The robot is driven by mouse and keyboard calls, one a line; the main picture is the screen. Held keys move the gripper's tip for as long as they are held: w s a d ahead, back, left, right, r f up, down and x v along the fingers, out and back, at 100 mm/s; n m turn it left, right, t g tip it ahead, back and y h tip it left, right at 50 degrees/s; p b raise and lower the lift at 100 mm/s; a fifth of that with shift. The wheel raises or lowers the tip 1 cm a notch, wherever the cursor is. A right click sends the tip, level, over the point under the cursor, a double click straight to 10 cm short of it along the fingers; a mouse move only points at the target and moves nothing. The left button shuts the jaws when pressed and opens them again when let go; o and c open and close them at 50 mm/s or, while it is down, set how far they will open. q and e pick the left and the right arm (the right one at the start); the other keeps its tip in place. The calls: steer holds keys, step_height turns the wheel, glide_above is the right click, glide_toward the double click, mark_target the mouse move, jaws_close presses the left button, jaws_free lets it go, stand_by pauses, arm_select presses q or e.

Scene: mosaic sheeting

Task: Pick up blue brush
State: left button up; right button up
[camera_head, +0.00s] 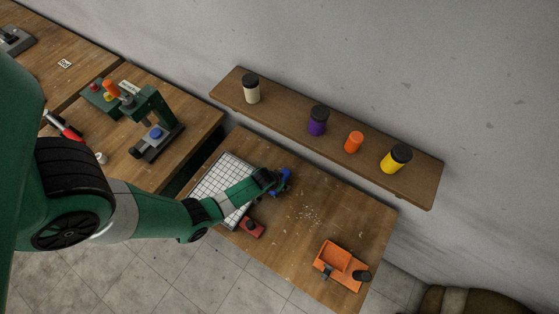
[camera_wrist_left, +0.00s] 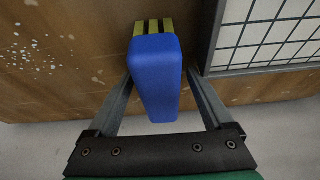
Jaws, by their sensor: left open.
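The blue brush (camera_wrist_left: 157,75) is in the left wrist view, its blue block towards me and yellowish strips at its far end. It lies between the two fingers of my left gripper (camera_wrist_left: 160,78). The fingers are apart, one on each side of the block, with a visible gap at least on the right. In the head view my left gripper (camera_head: 270,181) is at the back of the middle bench, by the blue brush (camera_head: 285,177), which it partly hides. My right gripper is not in view.
A white gridded mosaic sheet (camera_head: 215,180) lies left of the brush. A red tool (camera_head: 251,227) and an orange tray-like tool (camera_head: 343,266) are on the bench (camera_head: 320,225), with white chips (camera_head: 308,213) between. A wall shelf (camera_head: 280,110) holds several jars above.

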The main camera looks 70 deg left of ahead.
arm_select(q)
steer(key=shift+f, duration=0.2)
stand_by(0.4)
jaws_close()
